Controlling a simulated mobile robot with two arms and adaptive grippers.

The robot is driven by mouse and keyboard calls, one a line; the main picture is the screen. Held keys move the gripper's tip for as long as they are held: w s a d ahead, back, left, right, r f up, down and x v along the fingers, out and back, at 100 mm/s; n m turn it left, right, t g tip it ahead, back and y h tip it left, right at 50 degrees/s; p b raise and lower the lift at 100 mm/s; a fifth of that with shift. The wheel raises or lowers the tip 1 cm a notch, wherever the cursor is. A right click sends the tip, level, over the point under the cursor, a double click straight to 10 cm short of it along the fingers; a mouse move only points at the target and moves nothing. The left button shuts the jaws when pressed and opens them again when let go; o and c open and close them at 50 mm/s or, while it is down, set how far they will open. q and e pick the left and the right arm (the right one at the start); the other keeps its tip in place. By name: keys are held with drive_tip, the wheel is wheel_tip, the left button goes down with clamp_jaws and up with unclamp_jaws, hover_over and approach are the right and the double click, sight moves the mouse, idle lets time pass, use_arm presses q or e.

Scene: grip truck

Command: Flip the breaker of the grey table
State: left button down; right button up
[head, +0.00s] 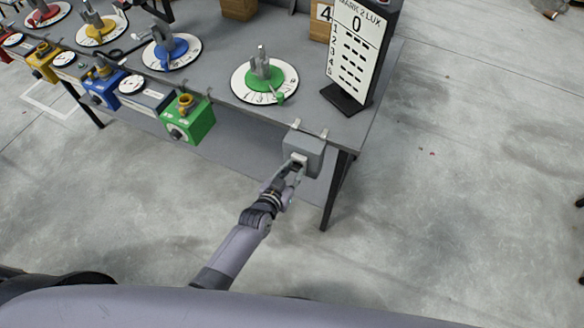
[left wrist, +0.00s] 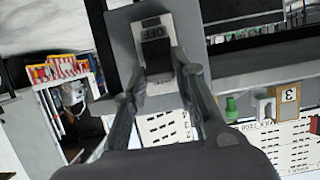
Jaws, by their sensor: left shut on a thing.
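The grey table (head: 215,60) stands across the top of the head view. The breaker (head: 306,150) is a grey box hung on its front edge near the right corner, with a pale switch on its front. My left gripper (head: 295,168) is at the front of the breaker, shut on its switch. In the left wrist view the breaker (left wrist: 125,45) fills the upper middle. Its dark switch (left wrist: 156,45) bears a label that looks like OFF, and my left gripper's fingers (left wrist: 160,80) stand on both sides of it. My right gripper is in neither view.
A green dial (head: 265,82) and a score board (head: 352,60) stand on the table above the breaker. A green box (head: 190,120) hangs on the front edge to the left, with several coloured boxes beyond. Bare concrete floor (head: 460,190) lies to the right.

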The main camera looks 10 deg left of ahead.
use_arm(q)
drive_tip(key=c, duration=1.3)
unclamp_jaws()
drive_tip(key=shift+s, duration=0.1)
drive_tip(key=v, duration=1.1)
drive_tip(key=shift+s+a+r, duration=0.2)
drive_tip(key=shift+s+r, duration=0.05)
drive_tip(key=shift+s, duration=0.05)
